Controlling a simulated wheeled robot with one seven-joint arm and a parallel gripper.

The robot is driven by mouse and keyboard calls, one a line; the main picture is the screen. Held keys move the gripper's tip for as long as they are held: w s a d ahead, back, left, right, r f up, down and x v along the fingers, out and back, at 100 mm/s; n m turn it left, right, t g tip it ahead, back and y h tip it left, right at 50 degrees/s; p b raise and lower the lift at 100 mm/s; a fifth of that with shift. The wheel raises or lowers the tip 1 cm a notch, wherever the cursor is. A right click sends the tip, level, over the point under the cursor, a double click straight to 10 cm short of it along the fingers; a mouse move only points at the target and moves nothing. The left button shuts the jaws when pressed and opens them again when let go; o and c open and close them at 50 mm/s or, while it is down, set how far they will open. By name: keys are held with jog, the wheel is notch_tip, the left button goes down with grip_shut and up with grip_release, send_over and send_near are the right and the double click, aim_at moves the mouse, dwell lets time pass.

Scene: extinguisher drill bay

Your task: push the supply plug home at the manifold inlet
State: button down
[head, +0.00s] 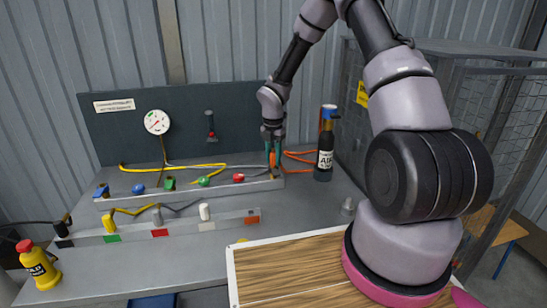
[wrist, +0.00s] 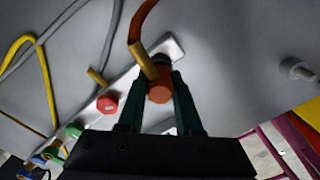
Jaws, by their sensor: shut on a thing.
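The orange supply plug (wrist: 160,93) is between the dark green fingers of my gripper (wrist: 158,80), which is shut on it. A brass-coloured piece and an orange hose (wrist: 143,20) run from the plug. In the head view my gripper (head: 273,148) points down at the right end of the manifold (head: 225,186), a long grey bar. In the wrist view the plug is over the bar's end (wrist: 176,46), beside a dark round part that looks like the inlet. The plug hides much of this part, so I cannot tell how deep the plug sits.
Red, green and blue knobs line the manifold; the red one (head: 238,178) is nearest the plug. A black air cylinder (head: 325,150) stands close to the right of my gripper. A lower rail (head: 180,227) holds yellow, grey and white plugs. A dark gauge panel (head: 185,110) stands behind.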

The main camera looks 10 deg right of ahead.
jog(key=shift+f, duration=0.2)
jog(key=c, duration=0.5)
grip_release()
notch_tip(320, 180, up, 10)
jog(key=shift+r, duration=0.2)
jog(key=s+d+r+m+t, duration=0.1)
jog(key=s+d+r+m, duration=0.1)
jog(key=s+r+m, duration=0.4)
jog(key=s+d+r+m+t, duration=0.1)
jog(key=s+r+m, duration=0.1)
jog(key=r+m, duration=0.35)
jog(key=s+d+r+m+t, duration=0.1)
jog(key=s+d+r+m, duration=0.15)
jog(key=r, duration=0.65)
jog(key=s+r+m+t+y, duration=0.1)
jog(key=s+r+m, duration=0.3)
jog(key=s+m, duration=0.4)
jog(key=s+r+m+t+y, duration=0.1)
jog(key=s+r+m+t, duration=0.2)
jog(key=s+m, duration=0.6)
jog(key=v, duration=0.2)
jog(key=shift+s+r, duration=0.25)
